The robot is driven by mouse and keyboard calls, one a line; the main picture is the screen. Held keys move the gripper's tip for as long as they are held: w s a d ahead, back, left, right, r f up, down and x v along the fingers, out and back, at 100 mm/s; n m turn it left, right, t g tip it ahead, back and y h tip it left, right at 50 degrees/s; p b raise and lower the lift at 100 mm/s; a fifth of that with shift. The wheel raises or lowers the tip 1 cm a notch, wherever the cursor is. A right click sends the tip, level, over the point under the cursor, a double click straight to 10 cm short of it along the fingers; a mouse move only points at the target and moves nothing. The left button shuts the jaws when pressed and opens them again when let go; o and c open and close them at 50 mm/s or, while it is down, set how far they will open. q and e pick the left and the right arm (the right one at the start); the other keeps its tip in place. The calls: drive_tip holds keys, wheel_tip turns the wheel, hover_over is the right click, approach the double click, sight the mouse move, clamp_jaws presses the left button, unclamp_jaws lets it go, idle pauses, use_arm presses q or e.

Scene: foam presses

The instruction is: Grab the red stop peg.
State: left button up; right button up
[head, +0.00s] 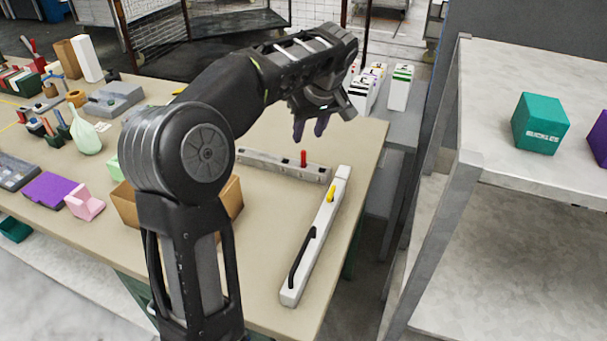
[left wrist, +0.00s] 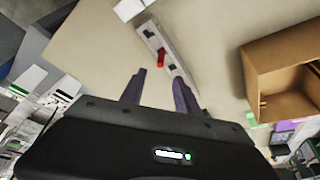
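The red stop peg (head: 303,158) stands upright in a grey bar (head: 265,164) that lies on the table. In the left wrist view the red stop peg (left wrist: 160,57) shows on the bar (left wrist: 174,62), ahead of the fingertips and roughly between their lines. My left gripper (head: 309,128) is above the table, over and a little behind the peg, apart from it. In the left wrist view its two fingers (left wrist: 160,80) are spread with nothing between them. My right gripper is in neither view.
A white bar (head: 318,235) with a black handle and a yellow part lies at the table's right edge. A cardboard box (left wrist: 283,75) stands left of it, partly behind my arm in the head view. Tools and blocks crowd the table's left side. A shelf (head: 530,177) stands at the right.

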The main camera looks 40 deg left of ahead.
sight(304, 151)
use_arm(q)
drive_tip(key=shift+f, duration=0.5)
drive_tip(key=shift+x, duration=1.3)
drive_tip(key=shift+p+x, duration=0.5)
drive_tip(key=shift+x, duration=2.15)
clamp_jaws()
